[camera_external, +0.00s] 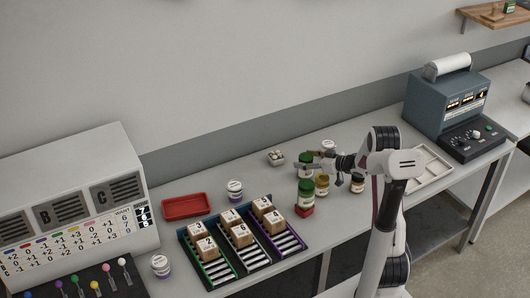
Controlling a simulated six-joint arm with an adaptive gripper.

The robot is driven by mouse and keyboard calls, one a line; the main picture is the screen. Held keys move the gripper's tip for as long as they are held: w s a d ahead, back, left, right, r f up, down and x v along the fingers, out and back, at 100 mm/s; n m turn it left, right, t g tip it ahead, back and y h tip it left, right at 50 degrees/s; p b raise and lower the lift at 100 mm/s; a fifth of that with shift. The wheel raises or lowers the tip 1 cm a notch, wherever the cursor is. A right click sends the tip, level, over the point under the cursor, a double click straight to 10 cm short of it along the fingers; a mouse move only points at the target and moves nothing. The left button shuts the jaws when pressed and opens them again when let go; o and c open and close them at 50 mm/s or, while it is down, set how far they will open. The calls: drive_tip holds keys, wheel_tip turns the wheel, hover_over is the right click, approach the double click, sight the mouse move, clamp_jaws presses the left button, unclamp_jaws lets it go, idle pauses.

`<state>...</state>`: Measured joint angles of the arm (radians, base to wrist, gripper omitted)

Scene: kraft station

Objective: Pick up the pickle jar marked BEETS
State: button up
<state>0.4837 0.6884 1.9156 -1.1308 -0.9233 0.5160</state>
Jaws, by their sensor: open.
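A group of small jars stands on the bench near my gripper. A green-lidded jar (305,192) stands at the front left of the group, on or just behind a small red block. Another green-lidded jar (306,158) is behind it. A yellowish-lidded jar (322,187) stands to the right, and a pale-labelled jar (357,185) is farther right. The labels are too small to read, so I cannot tell which is marked BEETS. My gripper (309,162) is open, pointing left among the jars at about lid height, and partly covers them. No held jar shows.
A row of trays with numbered boxes (238,233) lies left of the jars. Behind are a red tray (186,206), a white jar (235,191) and a small bowl (276,158). A white tray (430,168) and a blue-grey machine (445,100) stand right.

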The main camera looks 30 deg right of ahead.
drive_tip(key=c, duration=1.6)
drive_tip(key=shift+c, duration=0.2)
drive_tip(key=shift+r, duration=0.2)
drive_tip(key=shift+r, duration=4.9)
